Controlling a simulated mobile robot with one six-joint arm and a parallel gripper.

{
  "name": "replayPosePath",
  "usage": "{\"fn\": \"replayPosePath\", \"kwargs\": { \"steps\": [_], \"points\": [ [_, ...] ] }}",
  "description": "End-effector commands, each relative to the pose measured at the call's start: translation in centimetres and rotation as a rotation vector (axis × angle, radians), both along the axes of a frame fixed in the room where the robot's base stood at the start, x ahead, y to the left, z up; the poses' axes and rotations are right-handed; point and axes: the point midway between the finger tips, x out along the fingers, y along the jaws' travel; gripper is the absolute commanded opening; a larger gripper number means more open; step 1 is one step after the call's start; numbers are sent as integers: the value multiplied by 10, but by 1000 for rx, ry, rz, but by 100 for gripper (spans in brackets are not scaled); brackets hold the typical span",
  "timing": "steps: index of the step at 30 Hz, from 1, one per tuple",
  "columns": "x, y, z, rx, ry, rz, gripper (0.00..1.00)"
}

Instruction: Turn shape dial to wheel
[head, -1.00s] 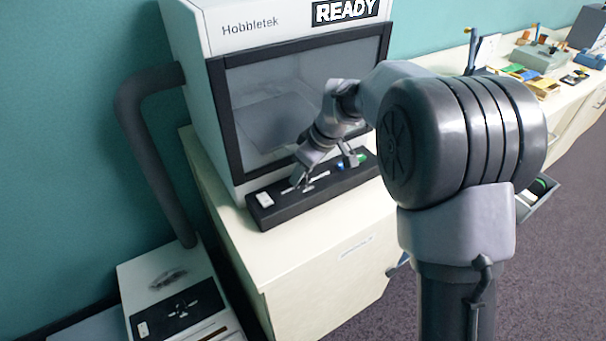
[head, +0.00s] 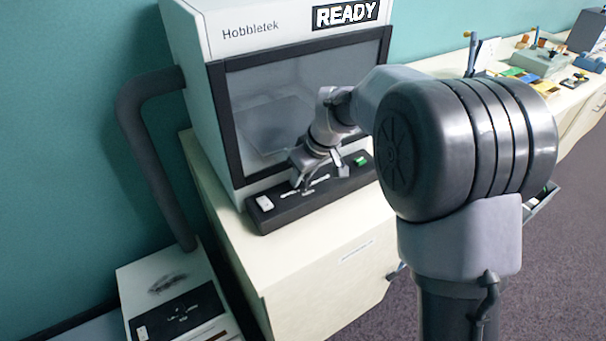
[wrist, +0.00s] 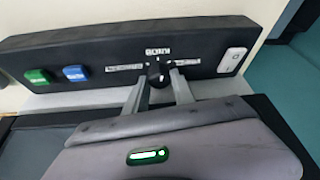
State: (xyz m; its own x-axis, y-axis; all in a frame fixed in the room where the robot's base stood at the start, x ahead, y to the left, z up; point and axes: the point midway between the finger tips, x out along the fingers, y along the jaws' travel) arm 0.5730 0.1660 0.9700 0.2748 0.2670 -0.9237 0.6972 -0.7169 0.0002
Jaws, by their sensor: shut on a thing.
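The shape dial (wrist: 158,74) is a small dark round knob in the middle of the black control panel (wrist: 110,47). In the wrist view my gripper (wrist: 160,80) has its two grey fingers on either side of the knob, shut on it. White labels surround the dial, but at this size I cannot read which one it points to. In the head view my gripper (head: 303,180) is down at the panel (head: 320,200) in front of the Hobbletek machine (head: 190,90), and it hides the dial.
The panel also carries a green button (wrist: 38,76), a blue button (wrist: 75,73) and a white rocker switch (wrist: 232,60). The machine's display (head: 346,13) reads READY. A grey pipe (head: 150,150) runs down its left side. A counter with several items (head: 540,60) stands at right.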

Motion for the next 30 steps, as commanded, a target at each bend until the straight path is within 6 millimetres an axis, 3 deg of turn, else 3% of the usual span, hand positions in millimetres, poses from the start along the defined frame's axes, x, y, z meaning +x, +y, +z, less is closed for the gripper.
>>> {"fn": "replayPosePath", "kwargs": {
  "steps": [15, 30],
  "points": [
    [-2, 3, 1, -1, 0, -404, 0],
    [-2, 3, 0, 0, 1, -579, 0]
  ]
}}
